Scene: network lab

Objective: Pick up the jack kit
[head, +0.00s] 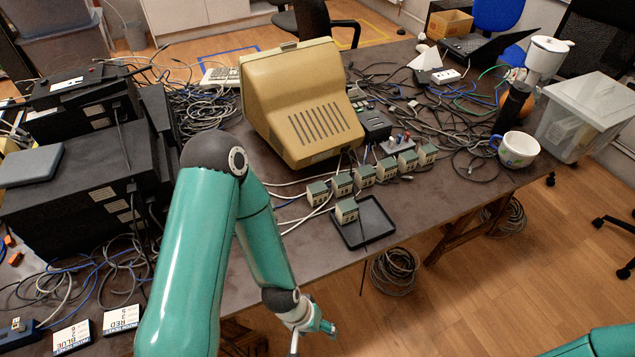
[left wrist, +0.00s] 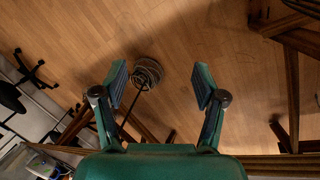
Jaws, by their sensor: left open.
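I cannot tell for certain which thing is the jack kit. Several small numbered boxes with green tops (head: 364,175) stand in a row in front of the beige monitor. One more such box (head: 346,211) stands on a black tray (head: 378,225) near the table's front edge. My left gripper (head: 312,326) is beyond the table's front edge, lower left of the tray and apart from the boxes. In the left wrist view my left gripper (left wrist: 160,88) is open and empty, with the floor beneath it. My right gripper is out of view.
A beige monitor (head: 300,100) stands behind the boxes. Loose cables cover much of the table. A white mug (head: 518,150) and a clear bin (head: 590,115) are at the right. Black equipment (head: 85,180) stands at the left. A cable coil (head: 394,272) lies below the front edge.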

